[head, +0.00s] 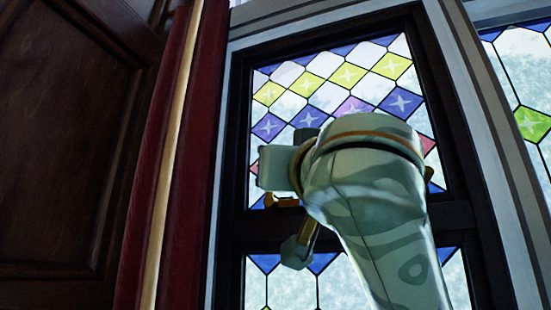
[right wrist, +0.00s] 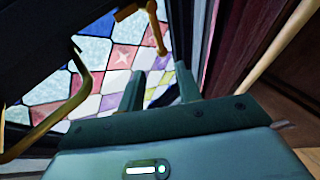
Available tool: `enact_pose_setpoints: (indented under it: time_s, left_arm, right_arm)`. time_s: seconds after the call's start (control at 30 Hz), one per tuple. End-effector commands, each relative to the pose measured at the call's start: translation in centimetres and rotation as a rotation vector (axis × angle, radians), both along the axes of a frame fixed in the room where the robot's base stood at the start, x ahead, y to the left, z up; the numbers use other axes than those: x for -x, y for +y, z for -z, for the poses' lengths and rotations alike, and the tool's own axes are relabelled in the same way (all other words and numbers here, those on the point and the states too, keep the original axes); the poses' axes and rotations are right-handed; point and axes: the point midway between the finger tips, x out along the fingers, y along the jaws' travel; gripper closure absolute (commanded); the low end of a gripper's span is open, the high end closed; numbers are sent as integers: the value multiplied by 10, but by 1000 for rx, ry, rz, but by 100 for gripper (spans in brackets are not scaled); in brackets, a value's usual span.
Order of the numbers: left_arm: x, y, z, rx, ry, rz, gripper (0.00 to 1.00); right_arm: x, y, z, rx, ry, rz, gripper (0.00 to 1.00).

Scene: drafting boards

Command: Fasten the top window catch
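A stained-glass window (head: 348,75) in a dark frame fills the middle of the head view. Brass catch parts (head: 284,201) show at its dark crossbar, partly hidden behind my right arm. In the right wrist view, a brass lever (right wrist: 158,35) hangs from the top edge, its tip just beyond the gap between my fingers. My right gripper (right wrist: 160,72) is open, its two dark fingers apart with only glass visible between them. In the head view, the forearm covers most of that gripper. I cannot tell whether a finger touches the brass. My left gripper is out of view.
A bent brass bar (right wrist: 82,85) stands close at the left of the right wrist view. Another stained-glass pane (head: 525,90) is at the right.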

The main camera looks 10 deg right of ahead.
Motion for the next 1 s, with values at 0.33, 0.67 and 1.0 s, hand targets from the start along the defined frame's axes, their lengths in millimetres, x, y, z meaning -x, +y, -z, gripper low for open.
enact_pose_setpoints:
  time_s: [0.33,0.67,1.0]
  left_arm:
    - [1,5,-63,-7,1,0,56]
    - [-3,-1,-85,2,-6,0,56]
    - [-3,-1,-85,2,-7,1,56]
  right_arm:
    - [-82,0,-41,0,3,5,65]
    - [-119,3,-52,0,1,1,65]
    - [-121,3,-50,-1,1,1,79]
